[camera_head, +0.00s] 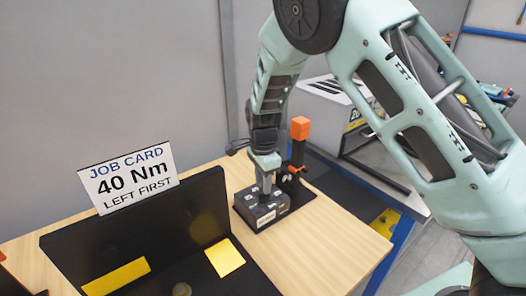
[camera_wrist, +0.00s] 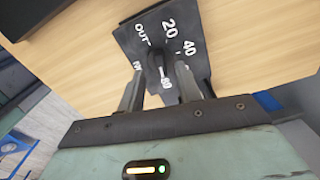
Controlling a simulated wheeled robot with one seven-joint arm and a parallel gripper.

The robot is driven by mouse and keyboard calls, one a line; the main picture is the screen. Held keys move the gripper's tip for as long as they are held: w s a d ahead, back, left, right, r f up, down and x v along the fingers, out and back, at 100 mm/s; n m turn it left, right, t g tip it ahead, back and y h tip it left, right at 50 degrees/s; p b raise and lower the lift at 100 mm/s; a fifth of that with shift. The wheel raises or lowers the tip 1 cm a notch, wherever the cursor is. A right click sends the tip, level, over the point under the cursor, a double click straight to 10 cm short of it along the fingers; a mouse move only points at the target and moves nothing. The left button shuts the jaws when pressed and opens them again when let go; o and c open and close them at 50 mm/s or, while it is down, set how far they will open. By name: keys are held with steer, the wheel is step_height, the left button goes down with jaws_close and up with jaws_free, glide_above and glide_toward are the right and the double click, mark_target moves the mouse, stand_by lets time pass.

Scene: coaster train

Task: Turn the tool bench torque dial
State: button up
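The torque dial is a dark knob (camera_wrist: 156,64) on a black plate (camera_wrist: 190,38) with white markings, including "20", "40" and "OUT", in the wrist view. In the head view its black box (camera_head: 262,214) sits on the wooden bench. My gripper (camera_wrist: 160,76) points down over the plate, one finger on each side of the knob. The fingers are apart, with gaps showing beside the knob; contact is not visible. In the head view my gripper (camera_head: 265,186) is above the box and hides the knob. A job card (camera_head: 128,177) reads "40 Nm LEFT FIRST".
An orange-topped black post (camera_head: 299,140) stands right behind the dial box. A black tray (camera_head: 70,240) with yellow patches fills the front left of the wooden bench (camera_head: 335,230). The bench right of the box is clear. A grey machine (camera_head: 330,98) stands behind.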

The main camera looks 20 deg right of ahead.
step_height(320, 180, up, 14)
steer(key=b, duration=0.2)
steer(key=shift+r, duration=0.2)
steer(key=s+a+n+y, duration=0.1)
steer(key=s+a+n, duration=0.2)
steer(key=s+n, duration=0.4)
steer(key=s+a+n, duration=0.4)
steer(key=s, duration=0.5)
steer(key=s+d+f+n, duration=0.1)
steer(key=s+f+n, duration=0.2)
steer(key=s+n, duration=1)
steer(key=s, duration=0.4)
steer(key=shift+s, duration=0.3)
